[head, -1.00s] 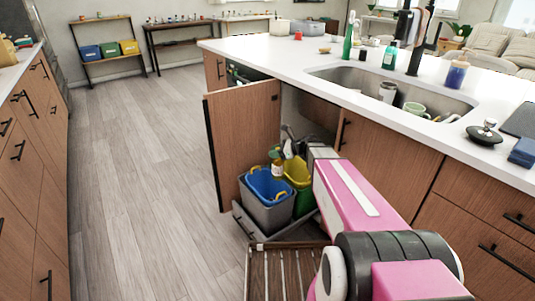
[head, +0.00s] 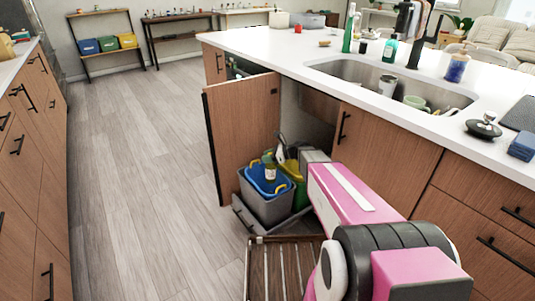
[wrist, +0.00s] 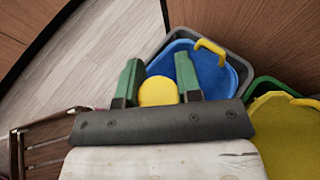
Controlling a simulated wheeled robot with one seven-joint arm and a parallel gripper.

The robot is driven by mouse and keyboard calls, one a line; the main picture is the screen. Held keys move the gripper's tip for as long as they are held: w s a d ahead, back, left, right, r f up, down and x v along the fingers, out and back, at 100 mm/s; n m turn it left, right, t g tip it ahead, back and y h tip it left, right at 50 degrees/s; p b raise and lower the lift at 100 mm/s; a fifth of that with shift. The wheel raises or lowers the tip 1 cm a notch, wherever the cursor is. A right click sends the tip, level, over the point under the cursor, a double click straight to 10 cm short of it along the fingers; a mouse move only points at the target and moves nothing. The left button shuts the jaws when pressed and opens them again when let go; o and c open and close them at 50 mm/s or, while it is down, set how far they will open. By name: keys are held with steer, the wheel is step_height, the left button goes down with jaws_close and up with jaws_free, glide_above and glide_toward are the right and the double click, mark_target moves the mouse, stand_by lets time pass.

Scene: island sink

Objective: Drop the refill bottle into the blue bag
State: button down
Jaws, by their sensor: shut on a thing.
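The refill bottle shows a yellow round top (wrist: 157,91) between my fingers in the wrist view and a pale label (head: 270,173) in the head view. My gripper (wrist: 158,82) is shut on it, one green finger on each side. The blue bag (wrist: 222,78) with yellow handles lines a grey bin; it also shows in the head view (head: 254,182). In the head view the bottle overlaps the bag's opening. In the wrist view the bag lies right of the bottle, partly behind the right finger. The bottle's lower part is hidden, so its height over the bag is unclear.
A yellow bag (wrist: 287,135) with a green rim stands right of the blue one. The open cabinet door (head: 243,140) rises left of the bins. A wooden slatted rack (head: 285,272) lies in front. The floor (head: 140,200) to the left is clear.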

steer(key=c, duration=0.7)
jaws_free()
steer(key=shift+d, duration=0.1)
steer(key=v, duration=1)
steer(key=shift+d+r, duration=0.1)
steer(key=shift+d, duration=0.2)
